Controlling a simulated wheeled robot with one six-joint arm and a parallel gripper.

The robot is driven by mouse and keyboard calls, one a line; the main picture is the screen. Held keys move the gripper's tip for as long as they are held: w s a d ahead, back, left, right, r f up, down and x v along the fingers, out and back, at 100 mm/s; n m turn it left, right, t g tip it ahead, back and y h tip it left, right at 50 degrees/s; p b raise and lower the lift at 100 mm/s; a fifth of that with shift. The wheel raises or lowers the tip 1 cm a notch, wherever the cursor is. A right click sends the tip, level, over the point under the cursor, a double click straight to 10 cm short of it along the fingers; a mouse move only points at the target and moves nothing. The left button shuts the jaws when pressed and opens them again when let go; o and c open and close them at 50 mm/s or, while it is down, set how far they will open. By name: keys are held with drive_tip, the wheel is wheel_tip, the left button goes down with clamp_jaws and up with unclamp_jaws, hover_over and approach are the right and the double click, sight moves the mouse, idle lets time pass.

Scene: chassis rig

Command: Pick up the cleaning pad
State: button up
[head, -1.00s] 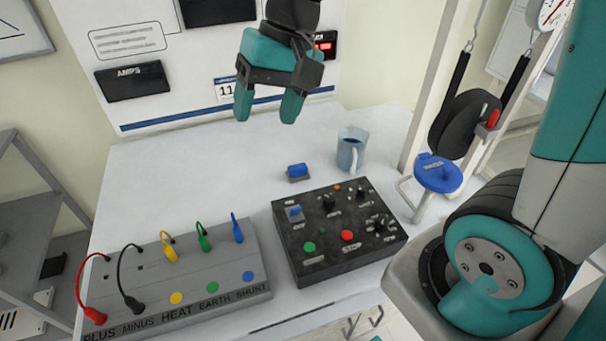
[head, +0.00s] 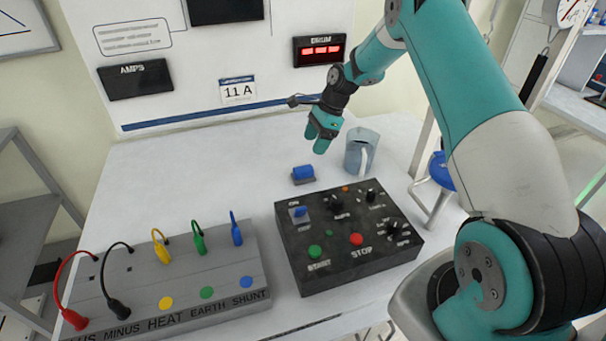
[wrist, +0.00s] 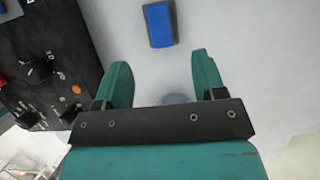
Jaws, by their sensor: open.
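The cleaning pad (head: 303,174) is a small blue block on a dark grey base. It lies flat on the white table behind the black control box. It also shows at the top of the wrist view (wrist: 160,24), ahead of the fingertips and roughly in line with the gap between them. My gripper (head: 316,139) is above the table, just behind and above the pad in the head view, apart from it. In the wrist view its two teal fingers (wrist: 160,64) are spread with nothing between them.
A translucent blue-grey jug (head: 361,152) stands just right of the pad. The black control box (head: 345,240) with knobs and buttons is in front. A grey terminal box (head: 190,277) with coloured cables is at front left. The table (head: 190,180) left of the pad is clear.

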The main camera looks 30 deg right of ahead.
sight(304, 168)
drive_tip(key=x, duration=0.4)
drive_tip(key=shift+a+f+p, duration=0.2)
drive_tip(key=shift+f+p, duration=0.1)
drive_tip(key=shift+f, duration=0.05)
drive_tip(key=shift+p+x, duration=0.7)
drive_tip(key=shift+x, duration=1.95)
drive_tip(key=shift+d+f, duration=0.1)
drive_tip(key=shift+d, duration=0.1)
drive_tip(key=c, duration=0.6)
